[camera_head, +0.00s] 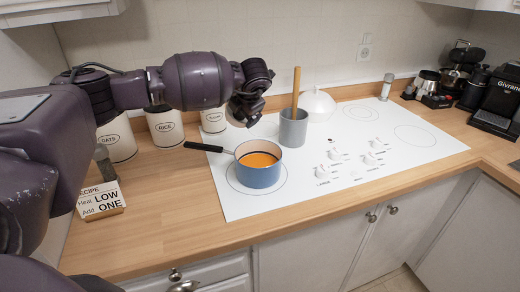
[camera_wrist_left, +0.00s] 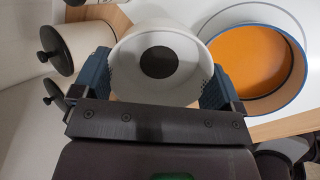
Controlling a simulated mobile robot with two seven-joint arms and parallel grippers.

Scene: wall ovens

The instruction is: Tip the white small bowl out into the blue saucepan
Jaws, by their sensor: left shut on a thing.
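The blue saucepan (camera_head: 259,179) stands on the front left burner of the white cooktop, with orange contents inside and its black handle pointing left. In the left wrist view the saucepan (camera_wrist_left: 303,68) is to the right of the bowl. My left gripper (camera_head: 245,108) is above and behind the saucepan, slightly to its left. It is shut on the white small bowl (camera_wrist_left: 122,70), whose inside faces the wrist camera and shows a dark round patch at its centre. In the head view the bowl is mostly hidden by the gripper. My right gripper is out of view.
A grey utensil pot (camera_head: 293,128) with a wooden handle stands right behind the saucepan. White canisters (camera_head: 165,127) line the wall at left. A recipe card (camera_head: 101,201) stands on the wooden counter. A white dome (camera_head: 318,105) sits behind.

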